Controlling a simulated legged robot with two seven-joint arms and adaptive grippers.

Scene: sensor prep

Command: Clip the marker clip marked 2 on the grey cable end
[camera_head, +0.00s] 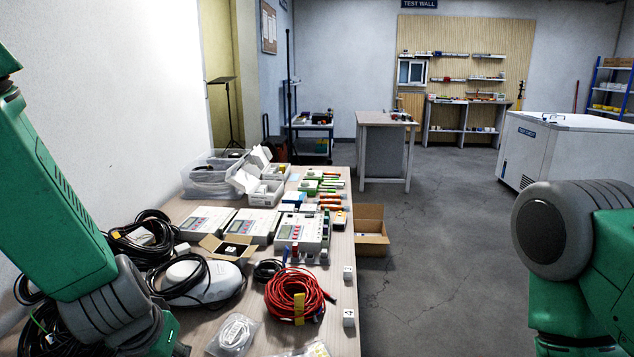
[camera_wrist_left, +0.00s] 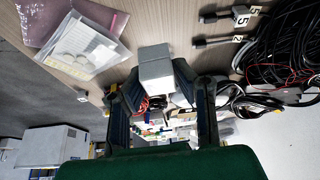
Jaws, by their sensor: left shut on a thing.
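In the left wrist view my left gripper (camera_wrist_left: 156,84) is shut on a pale grey block-like marker clip (camera_wrist_left: 155,66); no number shows on its visible faces. Two short cable ends lie on the table at the upper right, apart from the gripper. The upper dark cable end (camera_wrist_left: 214,16) leads to white tags marked 5 (camera_wrist_left: 242,19). The lower cable end (camera_wrist_left: 206,42) has a white tag marked 2 (camera_wrist_left: 237,38). I cannot tell surely which one is the grey cable end.
Clear bags (camera_wrist_left: 82,48) lie left of the gripper. Black cable coils (camera_wrist_left: 285,50) lie at the right. In the head view two small white number cubes (camera_head: 348,318) stand on the table's right edge near a red cable coil (camera_head: 296,296). Instruments and bins crowd the table behind.

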